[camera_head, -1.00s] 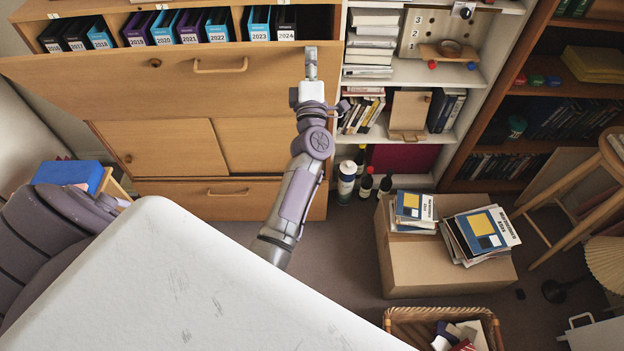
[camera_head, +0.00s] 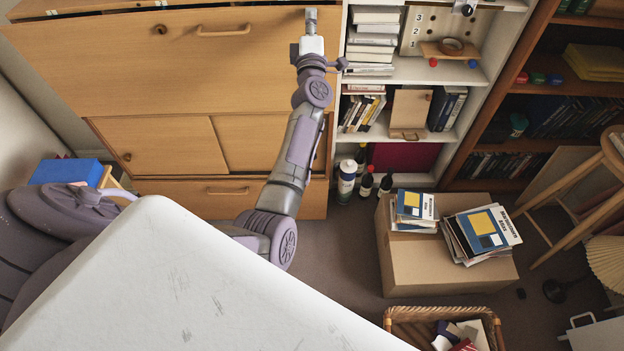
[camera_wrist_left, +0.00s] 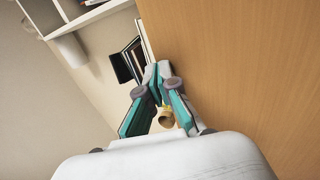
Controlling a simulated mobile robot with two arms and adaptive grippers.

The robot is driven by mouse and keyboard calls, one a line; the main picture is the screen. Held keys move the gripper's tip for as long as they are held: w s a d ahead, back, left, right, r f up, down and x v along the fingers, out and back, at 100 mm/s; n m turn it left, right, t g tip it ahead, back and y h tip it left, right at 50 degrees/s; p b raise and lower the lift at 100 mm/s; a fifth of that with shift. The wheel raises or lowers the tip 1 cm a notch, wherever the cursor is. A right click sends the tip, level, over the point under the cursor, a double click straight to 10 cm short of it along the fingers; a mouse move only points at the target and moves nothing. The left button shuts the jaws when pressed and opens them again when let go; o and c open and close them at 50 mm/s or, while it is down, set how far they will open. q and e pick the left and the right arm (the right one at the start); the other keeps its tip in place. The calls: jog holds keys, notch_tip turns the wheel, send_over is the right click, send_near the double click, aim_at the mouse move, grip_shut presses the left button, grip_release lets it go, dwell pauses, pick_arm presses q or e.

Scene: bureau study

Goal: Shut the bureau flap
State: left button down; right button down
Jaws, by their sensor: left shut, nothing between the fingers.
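The bureau flap (camera_head: 160,62) is a wide, plain wooden panel with a bar handle (camera_head: 223,31) near its upper edge. It stands steeply raised, and its upper edge looks tilted out a little from the bureau. It hides the binder compartment. My left gripper (camera_head: 310,16) is shut and empty at the flap's upper right corner, on its outer side; I cannot tell whether it touches. In the left wrist view the closed fingers (camera_wrist_left: 161,72) are beside a broad wooden surface (camera_wrist_left: 235,75) that fills the right. My right gripper is not in view.
White shelves (camera_head: 410,70) with books stand right of the bureau, close to my left gripper. Bottles (camera_head: 366,182) and a cardboard box (camera_head: 440,265) with booklets stand on the floor. A wicker basket (camera_head: 400,318) is in front. A blue box (camera_head: 65,171) sits at left.

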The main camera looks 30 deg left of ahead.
pick_arm(q)
jog(key=v, duration=0.7)
jog(key=shift+s, duration=0.3)
